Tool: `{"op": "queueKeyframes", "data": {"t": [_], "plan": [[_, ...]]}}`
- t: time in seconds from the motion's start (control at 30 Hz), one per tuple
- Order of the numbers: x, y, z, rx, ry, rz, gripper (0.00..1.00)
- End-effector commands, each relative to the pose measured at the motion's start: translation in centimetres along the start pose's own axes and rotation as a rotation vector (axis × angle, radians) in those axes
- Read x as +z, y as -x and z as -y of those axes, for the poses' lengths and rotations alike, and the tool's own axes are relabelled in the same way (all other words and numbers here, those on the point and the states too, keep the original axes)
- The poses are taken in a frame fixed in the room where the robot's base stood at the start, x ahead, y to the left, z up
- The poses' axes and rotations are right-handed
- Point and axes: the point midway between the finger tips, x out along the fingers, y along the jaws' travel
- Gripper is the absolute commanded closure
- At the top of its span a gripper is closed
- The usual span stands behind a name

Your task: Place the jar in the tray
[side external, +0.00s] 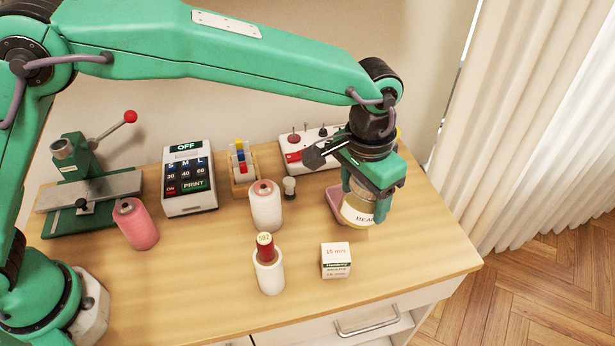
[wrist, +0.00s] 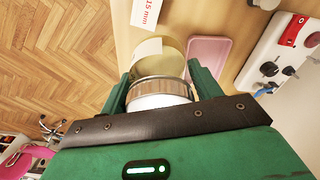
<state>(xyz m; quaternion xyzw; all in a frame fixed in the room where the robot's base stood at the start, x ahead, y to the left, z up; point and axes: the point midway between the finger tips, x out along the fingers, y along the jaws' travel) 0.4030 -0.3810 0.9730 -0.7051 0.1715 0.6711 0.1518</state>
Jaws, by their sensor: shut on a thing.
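The jar (side external: 357,213) is a round clear container with a yellowish body and a pale label on which "BEA" can be read. It hangs upright, or nearly so, between the fingers of my gripper (side external: 366,198), which is shut on it. In the wrist view the jar (wrist: 172,58) shows its silver-rimmed lid between the green fingers. The tray (side external: 333,195) is pink and shallow, partly hidden behind the jar. In the wrist view the tray (wrist: 208,58) lies just right of the jar. I cannot tell how far the jar is above the table.
A small "15 mm" box (side external: 336,262) stands in front of the jar. A white spool (side external: 266,206) and a small dark-topped item (side external: 289,188) stand left. A white control panel (side external: 305,150) is behind. The table's right edge is near; the front right corner is clear.

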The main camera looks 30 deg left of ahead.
Motion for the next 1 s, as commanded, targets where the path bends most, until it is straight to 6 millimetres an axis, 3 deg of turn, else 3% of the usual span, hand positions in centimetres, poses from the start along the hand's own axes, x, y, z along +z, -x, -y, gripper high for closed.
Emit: {"op": "queueKeyframes", "data": {"t": [0.4, 0.73, 1.0], "plan": [[-0.8, -0.1, -0.1, 0.059, 0.043, -0.180, 0.69], [-1.0, -0.2, 0.0, 0.069, 0.051, -0.212, 0.69], [-2.2, -1.6, 1.8, 0.060, 0.054, -0.213, 0.69]]}}
